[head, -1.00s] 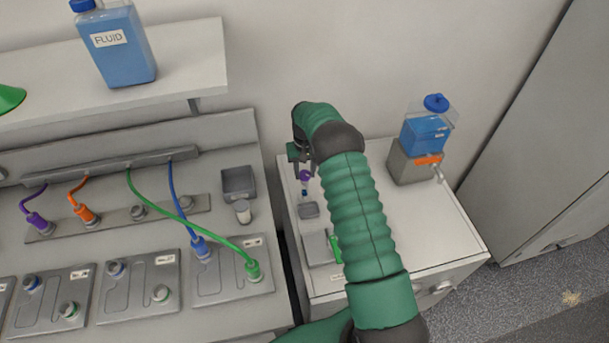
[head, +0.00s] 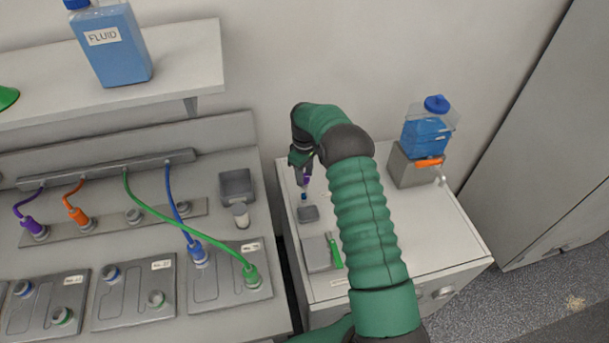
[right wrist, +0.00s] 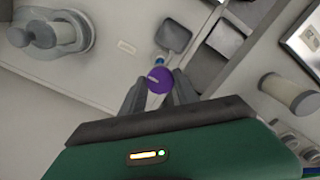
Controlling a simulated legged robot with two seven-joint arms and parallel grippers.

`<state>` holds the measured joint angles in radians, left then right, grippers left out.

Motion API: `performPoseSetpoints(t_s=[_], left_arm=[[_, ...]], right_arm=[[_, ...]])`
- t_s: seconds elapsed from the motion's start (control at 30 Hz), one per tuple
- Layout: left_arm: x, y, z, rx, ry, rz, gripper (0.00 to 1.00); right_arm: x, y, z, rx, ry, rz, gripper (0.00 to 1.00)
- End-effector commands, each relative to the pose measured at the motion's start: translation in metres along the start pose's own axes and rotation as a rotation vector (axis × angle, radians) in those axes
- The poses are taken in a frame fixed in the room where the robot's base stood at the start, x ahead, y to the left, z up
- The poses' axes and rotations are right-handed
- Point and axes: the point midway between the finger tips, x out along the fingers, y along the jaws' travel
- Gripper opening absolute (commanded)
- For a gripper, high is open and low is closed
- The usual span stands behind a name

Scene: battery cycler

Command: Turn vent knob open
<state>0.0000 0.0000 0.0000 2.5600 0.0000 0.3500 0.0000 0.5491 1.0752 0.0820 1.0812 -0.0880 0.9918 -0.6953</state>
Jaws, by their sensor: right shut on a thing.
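A small purple knob (head: 307,179) with a pale mark on its top stands on a blue stem (head: 304,196) near the left edge of the white cabinet top. I take it for the vent knob. My right gripper (head: 304,176) is over it, pointing down, and is shut on it. In the right wrist view, the round purple top (right wrist: 159,80) sits between the two grey fingers of the right gripper (right wrist: 160,88). The fingers partly hide the knob in the head view. My left gripper is not in view.
A blue fluid tank with an orange tap (head: 429,162) stands behind right. The battery bench (head: 215,222) with cables is at left.

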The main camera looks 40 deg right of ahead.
Motion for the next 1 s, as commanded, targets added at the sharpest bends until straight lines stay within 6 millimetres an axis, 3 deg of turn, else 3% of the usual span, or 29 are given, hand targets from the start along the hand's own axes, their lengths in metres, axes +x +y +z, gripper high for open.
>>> performPoseSetpoints(t_s=[0.67, 0.7, 0.83, 1.0], left_arm=[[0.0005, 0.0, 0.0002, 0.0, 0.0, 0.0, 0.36], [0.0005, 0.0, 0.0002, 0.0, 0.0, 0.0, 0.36], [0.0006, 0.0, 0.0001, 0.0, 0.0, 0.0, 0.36], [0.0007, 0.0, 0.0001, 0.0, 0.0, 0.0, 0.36]], right_arm=[[-0.0043, 0.002, -0.0063, -0.065, 0.017, 0.01, 0.0], [-0.0043, 0.002, -0.0062, -0.065, 0.016, 0.01, 0.41], [-0.003, 0.0014, -0.0044, -0.064, 0.012, 0.007, 0.58], [-0.0021, 0.0007, -0.0022, -0.064, 0.009, 0.005, 0.59]])
